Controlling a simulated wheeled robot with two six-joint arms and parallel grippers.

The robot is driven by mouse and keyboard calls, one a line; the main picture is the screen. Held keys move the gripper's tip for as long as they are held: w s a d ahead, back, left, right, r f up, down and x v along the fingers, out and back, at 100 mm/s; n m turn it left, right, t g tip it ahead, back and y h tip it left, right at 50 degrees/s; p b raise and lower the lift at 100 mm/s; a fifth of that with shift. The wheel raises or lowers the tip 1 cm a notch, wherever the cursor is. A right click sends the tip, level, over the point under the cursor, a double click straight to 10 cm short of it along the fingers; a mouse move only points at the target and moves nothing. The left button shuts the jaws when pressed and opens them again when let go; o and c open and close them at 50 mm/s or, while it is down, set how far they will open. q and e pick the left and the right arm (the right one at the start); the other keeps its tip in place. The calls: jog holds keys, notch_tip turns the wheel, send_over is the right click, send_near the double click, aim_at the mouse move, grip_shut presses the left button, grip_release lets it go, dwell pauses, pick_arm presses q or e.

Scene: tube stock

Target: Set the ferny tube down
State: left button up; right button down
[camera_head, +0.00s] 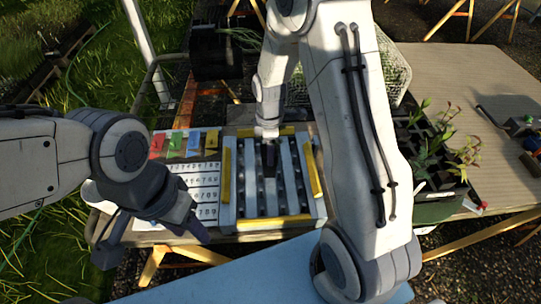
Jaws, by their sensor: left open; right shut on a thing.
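My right gripper (268,152) points straight down over the middle of a rack (227,185) with pale bars, dark slots and yellow edge strips. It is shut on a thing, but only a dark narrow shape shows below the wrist. I cannot tell the fingers from the held tube there, and no fern leaves show on it. I cannot tell whether its lower end touches the rack. My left gripper (150,228) is open and empty at the front left, in front of a white sheet (205,183) with rows of dark marks.
Red, green, yellow and orange cards (182,143) lie behind the white sheet. A black container (213,52) with thin green leaves beside it stands at the back. A dark plant tray (412,140) with seedlings is right of my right arm. Small tools (520,128) lie far right.

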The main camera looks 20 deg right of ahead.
notch_tip(320, 180, down, 3)
jog(key=shift+f+p, duration=0.15)
jog(key=shift+p, duration=0.2)
jog(key=shift+f, duration=0.1)
jog(key=shift+f, duration=0.1)
jog(key=shift+c, duration=0.7)
grip_release()
